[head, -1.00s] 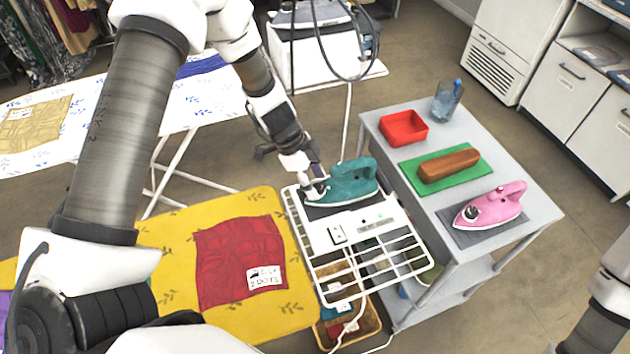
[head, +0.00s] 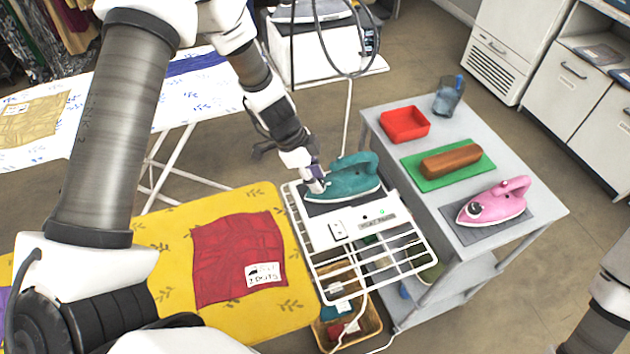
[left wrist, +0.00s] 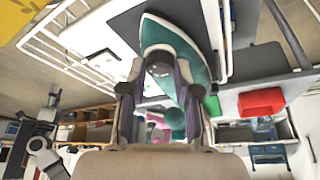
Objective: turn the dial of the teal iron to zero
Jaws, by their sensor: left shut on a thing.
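The teal iron (head: 350,178) lies flat on a dark pad at the far end of the white wire rack, its pointed end to the left. My left gripper (head: 318,184) is down at the iron's left part. In the left wrist view, the teal iron (left wrist: 172,38) fills the top middle. The fingers (left wrist: 158,76) are shut on its round dark dial (left wrist: 158,69), which shows between the fingertips. The dial's marks cannot be read. My right forearm shows at the lower right of the head view; its small, dark gripper seems to show at the left wrist view's left.
A grey cart (head: 537,212) stands to the right with a red tray (head: 405,125), a brown block (head: 450,162) on a green mat, a pink iron (head: 495,204) and a glass (head: 447,98). A red garment (head: 238,258) lies on the yellow board to the left.

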